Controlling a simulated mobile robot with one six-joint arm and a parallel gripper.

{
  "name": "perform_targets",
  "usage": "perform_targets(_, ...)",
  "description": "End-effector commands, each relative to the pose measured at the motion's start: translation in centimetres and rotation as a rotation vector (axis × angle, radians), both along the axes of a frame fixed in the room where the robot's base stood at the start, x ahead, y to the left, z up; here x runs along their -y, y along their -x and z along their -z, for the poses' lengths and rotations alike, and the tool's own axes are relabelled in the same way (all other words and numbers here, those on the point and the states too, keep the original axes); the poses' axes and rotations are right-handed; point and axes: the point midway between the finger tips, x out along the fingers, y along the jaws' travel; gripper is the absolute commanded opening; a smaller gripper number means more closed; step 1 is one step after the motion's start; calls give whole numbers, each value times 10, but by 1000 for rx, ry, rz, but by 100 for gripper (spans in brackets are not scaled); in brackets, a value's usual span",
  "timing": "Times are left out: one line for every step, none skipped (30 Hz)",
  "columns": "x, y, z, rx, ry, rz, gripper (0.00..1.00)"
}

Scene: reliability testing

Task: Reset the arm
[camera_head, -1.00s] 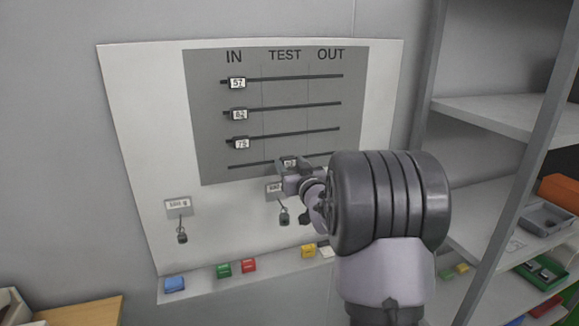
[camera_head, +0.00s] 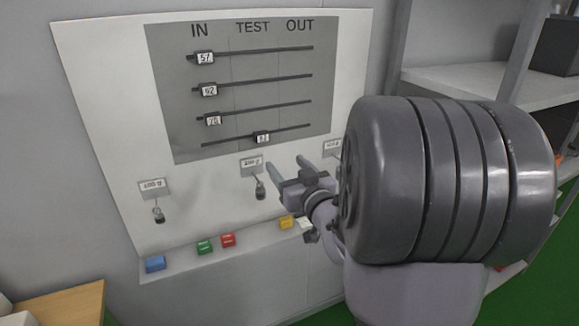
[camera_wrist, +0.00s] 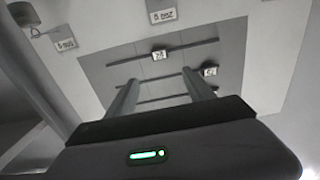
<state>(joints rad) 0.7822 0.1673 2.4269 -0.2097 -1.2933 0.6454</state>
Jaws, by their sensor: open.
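My gripper (camera_head: 287,172) is open and empty in the head view. It is in front of the lower right part of the white test panel (camera_head: 100,110), apart from the sliders. My large dark arm joint covers the area to its right. In the wrist view, my two fingers (camera_wrist: 160,98) stand apart with part of the grey board between them. On the board, three numbered sliders (camera_head: 204,58) sit under IN. The lowest slider (camera_head: 261,138) sits under TEST.
Labelled hanging weights (camera_head: 158,215) and (camera_head: 260,190) hang below the board. Blue (camera_head: 155,264), green (camera_head: 204,247), red (camera_head: 228,240) and yellow (camera_head: 286,222) buttons line the ledge. Shelves (camera_head: 470,85) stand at right. A wooden surface (camera_head: 70,303) is at lower left.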

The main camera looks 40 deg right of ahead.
Motion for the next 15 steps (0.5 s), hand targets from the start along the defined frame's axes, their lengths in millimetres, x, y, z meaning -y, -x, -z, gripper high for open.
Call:
perform_targets(-1,6,0,-1,0,2,62)
perform_targets(-2,8,0,-1,0,1,62)
perform_targets(-3,10,0,-1,0,0,62)
perform_targets(-3,11,0,-1,0,0,62)
perform_targets(-4,12,0,0,0,-1,62)
perform_targets(-4,12,0,0,0,-1,62)
perform_targets(-4,12,0,0,0,-1,62)
perform_targets(-4,12,0,0,0,-1,62)
perform_targets(-4,12,1,0,0,-1,62)
perform_targets(-4,12,1,0,0,-1,62)
perform_targets(-4,12,1,0,0,-1,62)
perform_targets(-4,12,1,0,0,-1,62)
perform_targets(-4,12,1,-1,0,-1,62)
perform_targets(-4,12,1,-1,0,-1,62)
perform_targets(-4,11,1,-1,0,-1,62)
